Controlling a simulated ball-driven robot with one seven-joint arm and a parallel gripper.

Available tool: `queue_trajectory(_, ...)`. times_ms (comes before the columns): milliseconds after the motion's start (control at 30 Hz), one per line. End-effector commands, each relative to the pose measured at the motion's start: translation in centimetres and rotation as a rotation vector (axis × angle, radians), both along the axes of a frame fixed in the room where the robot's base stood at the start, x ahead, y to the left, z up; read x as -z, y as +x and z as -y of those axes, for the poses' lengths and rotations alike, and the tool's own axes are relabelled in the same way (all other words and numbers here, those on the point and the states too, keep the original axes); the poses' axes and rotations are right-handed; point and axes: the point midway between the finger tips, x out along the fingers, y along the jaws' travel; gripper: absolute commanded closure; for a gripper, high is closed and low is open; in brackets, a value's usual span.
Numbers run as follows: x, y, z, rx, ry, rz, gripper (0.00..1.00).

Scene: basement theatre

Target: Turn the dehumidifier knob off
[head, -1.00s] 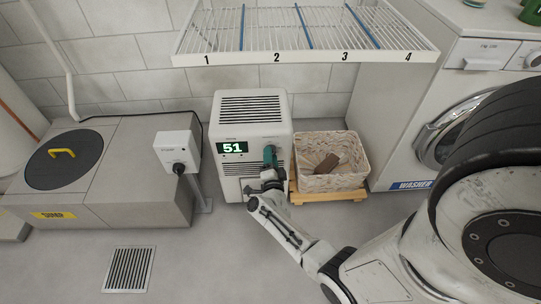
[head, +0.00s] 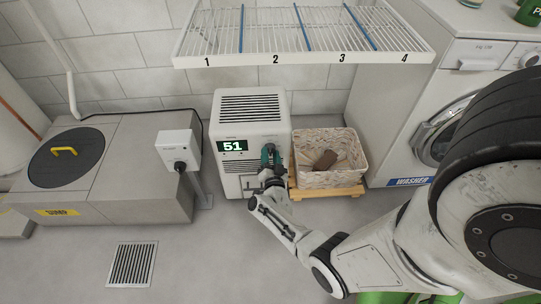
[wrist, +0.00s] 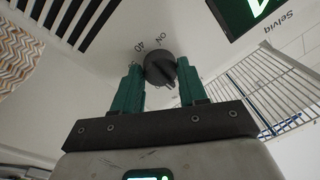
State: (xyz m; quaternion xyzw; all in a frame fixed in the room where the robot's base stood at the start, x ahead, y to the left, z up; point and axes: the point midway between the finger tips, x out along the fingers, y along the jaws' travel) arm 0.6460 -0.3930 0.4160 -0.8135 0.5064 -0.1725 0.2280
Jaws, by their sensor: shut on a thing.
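The white dehumidifier (head: 250,107) stands on the floor against the tiled wall, with a lit display (head: 232,146) reading 51. My gripper (head: 268,156) is at its front, right of the display, and hides the knob in the head view. In the wrist view, the round dark knob (wrist: 160,68) sits between the green fingers of my gripper (wrist: 159,72), which is shut on it. "ON" and "40" are printed on the panel beside the knob. I cannot tell exactly which mark the knob points to.
A woven basket (head: 325,176) on a wooden stand is close on the dehumidifier's right. A wire shelf (head: 300,50) hangs above. A washer (head: 460,90) stands right.

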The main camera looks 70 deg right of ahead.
Motion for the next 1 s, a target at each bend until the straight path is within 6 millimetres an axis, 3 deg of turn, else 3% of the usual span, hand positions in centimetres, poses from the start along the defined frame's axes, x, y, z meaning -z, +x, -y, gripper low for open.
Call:
queue_trajectory(367, 0.11, 0.09, -0.06, -0.004, 0.0, -0.008, 0.88)
queue_trajectory(400, 0.1, 0.1, -0.06, -0.004, 0.0, -0.008, 0.57)
queue_trajectory(600, 0.06, 0.06, -0.03, -0.002, -0.001, -0.006, 0.38)
queue_trajectory(667, 0.05, 0.05, -0.03, -0.002, -0.002, -0.006, 0.33)
queue_trajectory(1000, -0.02, -0.24, -0.64, -0.004, -0.001, -0.007, 0.33)
